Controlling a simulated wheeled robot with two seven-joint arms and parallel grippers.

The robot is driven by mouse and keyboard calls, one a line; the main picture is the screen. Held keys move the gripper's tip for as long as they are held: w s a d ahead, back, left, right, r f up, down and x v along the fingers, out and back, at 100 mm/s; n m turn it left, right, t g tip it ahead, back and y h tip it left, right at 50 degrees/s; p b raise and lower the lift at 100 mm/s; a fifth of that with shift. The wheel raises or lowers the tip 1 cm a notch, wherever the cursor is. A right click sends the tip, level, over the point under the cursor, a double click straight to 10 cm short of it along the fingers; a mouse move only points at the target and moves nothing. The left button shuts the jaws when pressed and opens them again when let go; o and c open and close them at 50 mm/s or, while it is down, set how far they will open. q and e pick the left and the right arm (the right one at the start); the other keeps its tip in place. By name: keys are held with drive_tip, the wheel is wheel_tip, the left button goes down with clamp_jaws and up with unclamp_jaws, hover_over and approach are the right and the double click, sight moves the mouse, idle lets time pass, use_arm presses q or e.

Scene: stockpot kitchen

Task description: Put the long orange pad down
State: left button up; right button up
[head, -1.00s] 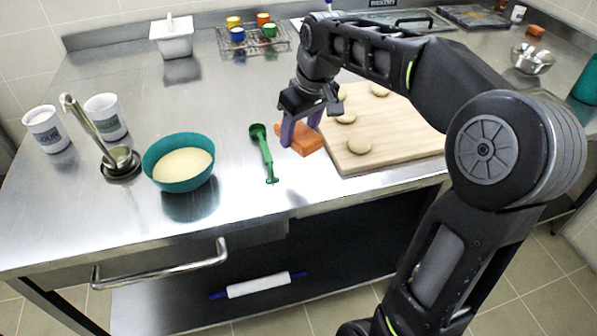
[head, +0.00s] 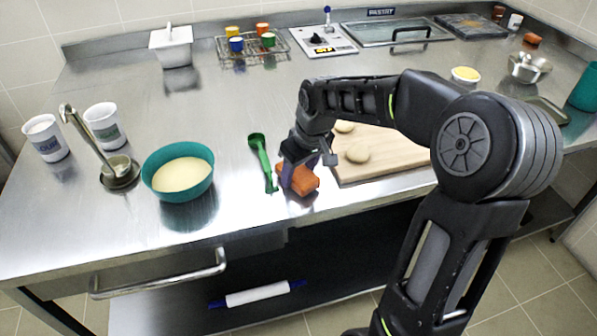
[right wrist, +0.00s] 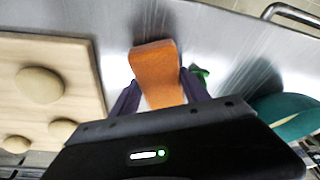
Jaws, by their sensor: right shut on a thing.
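The long orange pad (head: 302,180) is between the fingers of my right gripper (head: 291,178) in the head view. The right gripper is shut on it, low over the steel counter near its front edge. In the right wrist view the pad (right wrist: 155,72) sticks out beyond the purple fingers of the gripper (right wrist: 155,95). Whether the pad touches the counter I cannot tell. My left gripper is not in view.
A green scoop (head: 262,160) lies close left of the pad. A wooden board (head: 385,168) with dough balls is just right of it. A teal bowl (head: 178,192) stands farther left. Bare counter (head: 240,215) lies in front of the scoop.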

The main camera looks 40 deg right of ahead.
drive_tip(key=shift+f, duration=0.2)
drive_tip(key=shift+f, duration=0.25)
drive_tip(key=o, duration=1.2)
drive_tip(key=shift+c, duration=0.2)
drive_tip(key=shift+r, duration=0.15)
drive_tip(key=shift+s+r, duration=0.1)
drive_tip(key=shift+r, duration=0.45)
drive_tip(key=v, duration=1.1)
